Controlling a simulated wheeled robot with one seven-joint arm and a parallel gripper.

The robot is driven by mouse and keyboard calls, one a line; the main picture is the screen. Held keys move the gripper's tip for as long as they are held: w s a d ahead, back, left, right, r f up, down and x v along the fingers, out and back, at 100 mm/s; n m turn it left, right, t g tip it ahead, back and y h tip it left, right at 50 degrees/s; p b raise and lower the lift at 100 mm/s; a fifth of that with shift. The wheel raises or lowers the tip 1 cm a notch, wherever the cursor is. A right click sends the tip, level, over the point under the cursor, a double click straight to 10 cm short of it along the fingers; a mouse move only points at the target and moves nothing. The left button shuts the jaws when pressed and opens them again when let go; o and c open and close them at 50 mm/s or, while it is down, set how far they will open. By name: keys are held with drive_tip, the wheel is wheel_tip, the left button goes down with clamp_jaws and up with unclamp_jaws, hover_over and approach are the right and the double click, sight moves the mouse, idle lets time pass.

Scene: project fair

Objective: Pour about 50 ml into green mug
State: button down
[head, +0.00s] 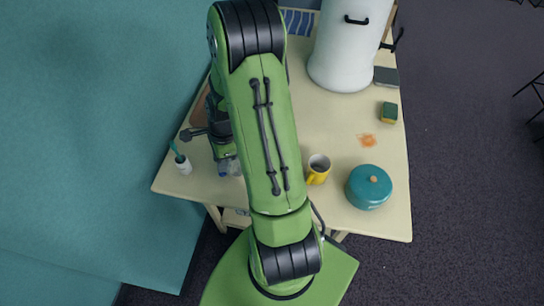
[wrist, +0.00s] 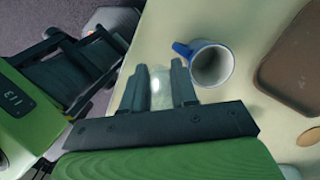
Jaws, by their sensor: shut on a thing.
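My gripper (wrist: 159,88) is shut on a clear, see-through container (wrist: 160,82), seen between the two dark fingers in the wrist view. How much liquid it holds cannot be told. A mug with a blue handle and pale inside (wrist: 210,65) stands just beyond the right finger, apart from it. In the head view a yellow mug (head: 317,172) stands right of my arm; its inside looks grey. I cannot make out a green mug in either view. My arm covers much of the table's middle in the head view.
A white cup with a brush (head: 183,165) stands at the left corner. A brown tray (wrist: 295,62) lies beyond the blue-handled mug.

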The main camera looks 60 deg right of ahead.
idle(0.8)
drive_tip(key=a+f+g+h+b, duration=0.1)
drive_tip(key=h, duration=0.1)
drive_tip(key=w+a+f+g+h+b, duration=0.1)
drive_tip(key=h, duration=0.1)
drive_tip(key=w+a+f+g+h+b, duration=0.1)
drive_tip(key=a, duration=0.1)
drive_tip(key=shift+w+g+h+b, duration=0.25)
drive_tip(key=shift+g+h+b, duration=0.05)
drive_tip(key=shift+h+b, duration=0.1)
idle(0.4)
